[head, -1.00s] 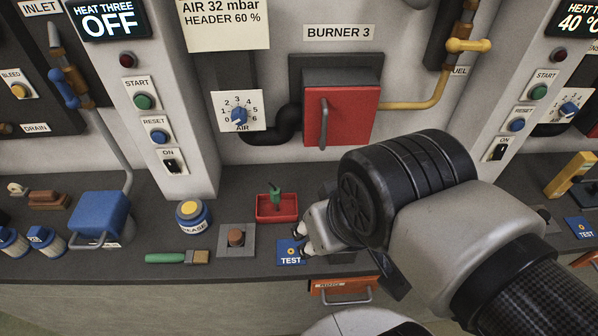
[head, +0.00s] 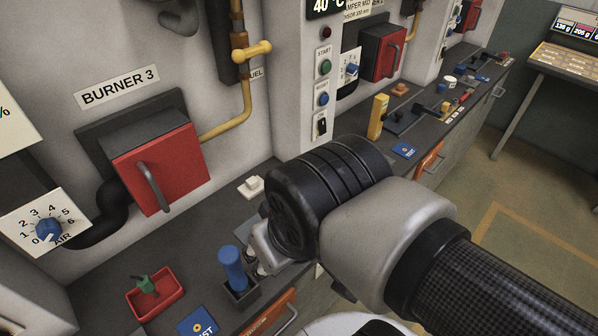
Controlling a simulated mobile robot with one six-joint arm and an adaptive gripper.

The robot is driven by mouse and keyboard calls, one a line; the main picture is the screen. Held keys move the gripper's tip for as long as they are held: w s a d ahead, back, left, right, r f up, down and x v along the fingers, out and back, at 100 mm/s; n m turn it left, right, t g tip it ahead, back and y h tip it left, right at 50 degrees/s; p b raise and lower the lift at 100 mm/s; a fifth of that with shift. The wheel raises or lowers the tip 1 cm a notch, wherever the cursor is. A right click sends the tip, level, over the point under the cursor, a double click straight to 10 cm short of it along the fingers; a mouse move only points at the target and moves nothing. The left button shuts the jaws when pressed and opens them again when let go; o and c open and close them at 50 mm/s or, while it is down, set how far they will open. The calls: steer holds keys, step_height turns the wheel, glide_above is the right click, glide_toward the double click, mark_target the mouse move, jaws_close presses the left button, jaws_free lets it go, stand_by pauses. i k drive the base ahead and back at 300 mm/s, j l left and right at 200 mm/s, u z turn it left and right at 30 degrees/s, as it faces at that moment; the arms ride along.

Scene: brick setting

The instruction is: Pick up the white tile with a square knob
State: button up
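The white tile with a square knob (head: 251,187) lies flat on the dark grey bench, near the foot of the wall and right of the red burner door. My gripper (head: 257,262) hangs over the bench in front of the tile, nearer to me and apart from it. Its fingers point down beside a blue cylinder. The wrist housing covers much of the gripper, so how far the fingers are apart is hard to see. I see nothing held in it.
The blue cylinder (head: 232,268) stands upright in a dark holder, close left of my gripper. A red tray (head: 171,300) with a green object and a blue TEST plate (head: 197,325) lie further left. A yellow block (head: 378,117) stands on the bench to the right.

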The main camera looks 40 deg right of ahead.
mark_target(253, 186)
steer(key=z, duration=0.4)
steer(key=i+l, duration=0.25)
steer(key=l, duration=0.15)
steer(key=i+l, duration=0.2)
steer(key=l, duration=0.2)
steer(key=i+l+u, duration=0.1)
steer(key=u, duration=1.65)
